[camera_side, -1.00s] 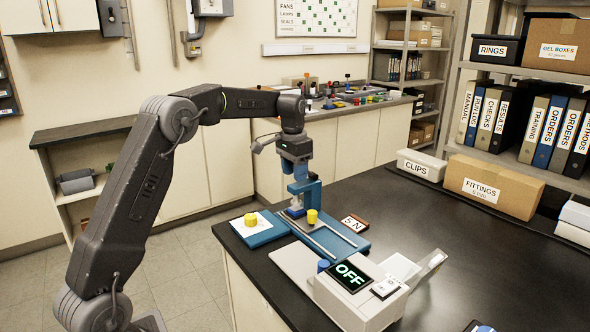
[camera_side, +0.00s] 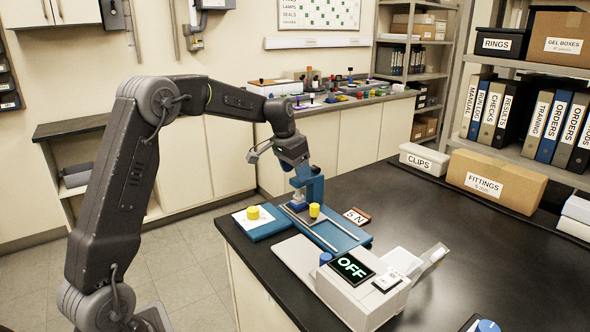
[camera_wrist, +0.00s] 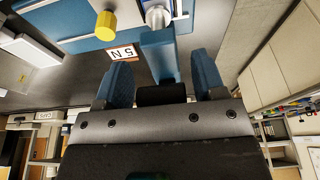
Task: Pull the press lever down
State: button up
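The press (camera_side: 311,190) is a blue upright on a blue base with two pale rails, near the counter's left edge. In the side view my gripper (camera_side: 298,171) is tilted, close above and behind it, and its fingertips blend with the blue upright. In the wrist view my two blue fingers (camera_wrist: 161,82) stand wide apart. A black bar (camera_wrist: 160,94), perhaps the lever's grip, lies across the space between them, in line with the blue upright (camera_wrist: 158,55). I cannot tell whether the fingers touch it. The lever does not show clearly in the side view.
A "5 N" card (camera_side: 356,217) lies to the right. A pale machine with an "OFF" screen (camera_side: 355,268) stands in front.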

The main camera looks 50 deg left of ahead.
jog(key=shift+o, duration=0.5)
jog(key=v, duration=1.3)
jog(key=shift+s+r, duration=0.15)
jog(key=shift+r, duration=0.2)
jog(key=shift+c, duration=0.2)
